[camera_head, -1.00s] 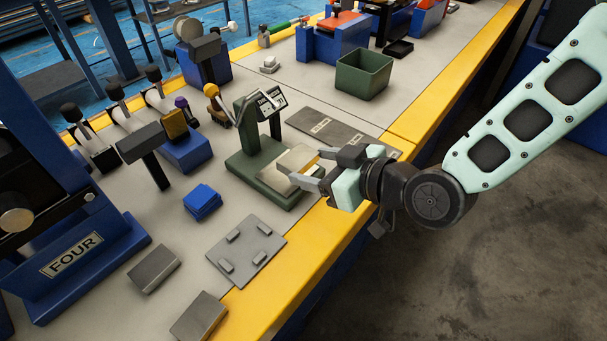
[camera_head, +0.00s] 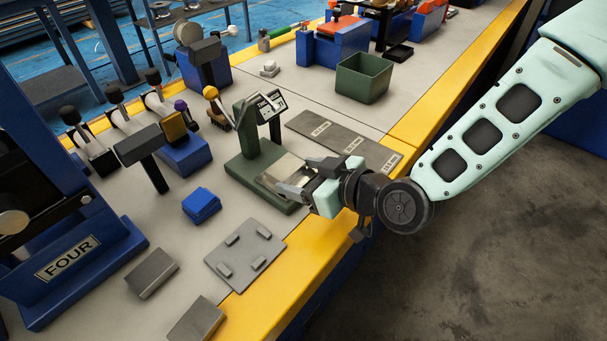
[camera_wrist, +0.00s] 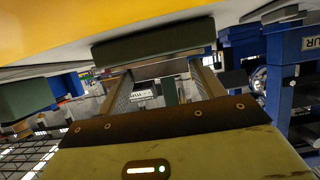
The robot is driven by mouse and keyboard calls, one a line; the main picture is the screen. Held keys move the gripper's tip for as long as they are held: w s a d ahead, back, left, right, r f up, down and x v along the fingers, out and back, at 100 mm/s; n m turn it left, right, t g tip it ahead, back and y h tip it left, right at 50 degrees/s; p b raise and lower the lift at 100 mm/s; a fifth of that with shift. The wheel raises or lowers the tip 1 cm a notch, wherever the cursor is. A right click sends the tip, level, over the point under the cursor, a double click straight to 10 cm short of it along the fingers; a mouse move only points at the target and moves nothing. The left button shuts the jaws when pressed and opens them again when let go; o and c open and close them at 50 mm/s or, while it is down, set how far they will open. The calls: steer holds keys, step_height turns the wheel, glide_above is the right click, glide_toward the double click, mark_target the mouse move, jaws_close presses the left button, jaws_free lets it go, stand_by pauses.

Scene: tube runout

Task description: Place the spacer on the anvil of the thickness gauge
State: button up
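The spacer (camera_head: 281,170) looks like a flat, pale metal plate. It lies level between the fingers of my gripper (camera_head: 293,178), which are shut on its sides. In the head view it is over the green base of the thickness gauge (camera_head: 246,169), in front of the gauge's post and display. The plate hides the anvil, and I cannot tell whether it touches it. In the wrist view the two fingers (camera_wrist: 163,88) stand wide apart, with a dark green slab (camera_wrist: 150,46) across their ends. The plate is hard to make out there.
A dark labelled strip (camera_head: 340,138) lies right of the gauge, and a green bin (camera_head: 363,80) stands behind it. The yellow bench edge (camera_head: 306,252) runs below my gripper.

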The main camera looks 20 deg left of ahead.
steer(key=shift+o, duration=1.3)
steer(key=shift+r, duration=0.25)
steer(key=p+v, duration=0.2)
steer(key=v, duration=0.7)
steer(key=shift+s+d+r, duration=0.15)
steer(key=shift+d+r, duration=0.15)
steer(key=shift+p+v, duration=1.1)
steer(key=shift+p, duration=0.1)
steer(key=shift+s+f, duration=0.1)
steer(key=shift+f, duration=0.1)
